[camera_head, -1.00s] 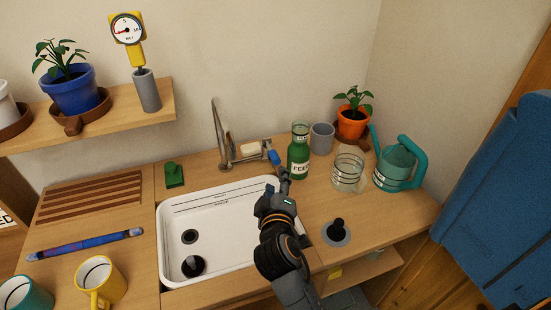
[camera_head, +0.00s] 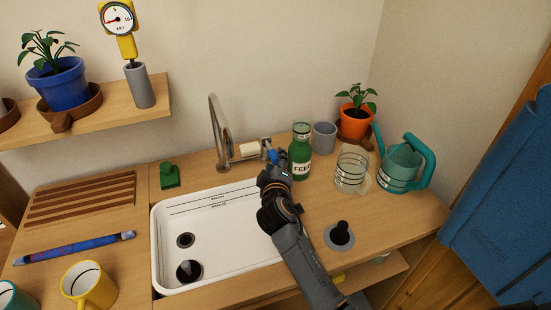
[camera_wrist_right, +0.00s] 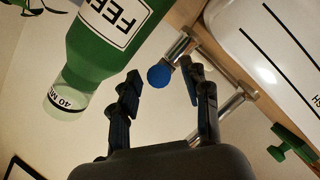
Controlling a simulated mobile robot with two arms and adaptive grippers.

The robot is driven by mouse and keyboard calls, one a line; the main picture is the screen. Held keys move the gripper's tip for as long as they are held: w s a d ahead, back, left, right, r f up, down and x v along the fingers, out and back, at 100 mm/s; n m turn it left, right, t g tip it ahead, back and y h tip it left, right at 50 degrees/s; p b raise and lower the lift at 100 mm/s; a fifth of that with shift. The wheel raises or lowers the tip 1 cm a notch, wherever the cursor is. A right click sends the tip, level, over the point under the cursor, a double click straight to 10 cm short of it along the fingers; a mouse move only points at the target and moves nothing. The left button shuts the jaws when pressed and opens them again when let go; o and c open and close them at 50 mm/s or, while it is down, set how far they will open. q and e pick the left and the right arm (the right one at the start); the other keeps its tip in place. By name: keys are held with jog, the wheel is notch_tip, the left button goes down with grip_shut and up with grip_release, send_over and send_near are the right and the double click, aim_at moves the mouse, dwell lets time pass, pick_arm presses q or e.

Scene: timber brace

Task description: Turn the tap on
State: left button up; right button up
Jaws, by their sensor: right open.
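The tap (camera_head: 219,135) is a tall metal spout standing behind the white sink. Its blue-ended handle (camera_head: 271,155) sits to the right of the spout's base. In the right wrist view the round blue handle end (camera_wrist_right: 159,77) lies just beyond and between the fingers. My right gripper (camera_head: 276,168) is at the handle, partly hiding it in the head view. In the wrist view the right gripper (camera_wrist_right: 164,80) is open with nothing between its fingers; contact with the handle cannot be told. My left gripper is not in view.
A green feed bottle (camera_head: 300,155) stands close to the right of the gripper. A grey cup (camera_head: 324,136), a glass jar (camera_head: 350,170) and a teal watering can (camera_head: 400,165) stand further right. The sink (camera_head: 215,235) is empty of loose objects.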

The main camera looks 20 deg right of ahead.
jog(key=shift+x, duration=1.25)
grip_shut()
